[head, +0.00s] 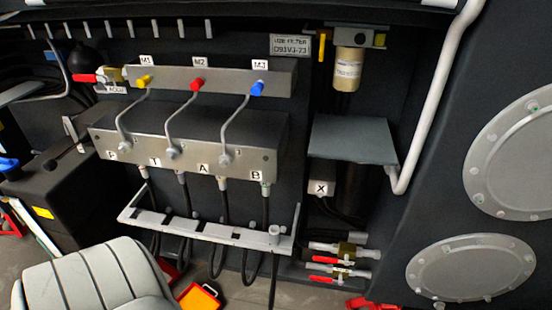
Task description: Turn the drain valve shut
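No valve carries a readable drain label, so I cannot tell which one is the drain valve. A brass valve (110,75) with a red lever (85,78) pointing left sits at the upper left, above a small tag that seems to read ACCU. Two brass ball valves stand low at right of centre, an upper one (346,249) and a lower one (341,271). Each has a red lever, the upper lever (325,260) and the lower lever (323,279), lying roughly along its pipe. Neither of my grippers is in view.
A manifold block (180,150) with hoses fills the centre, with a slotted bracket (205,228) below. A grey shelf plate (352,140) juts out under a filter (348,70) with a yellow lever (322,46). A grey seat (95,275) stands front left. A white pipe (430,100) runs down the right.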

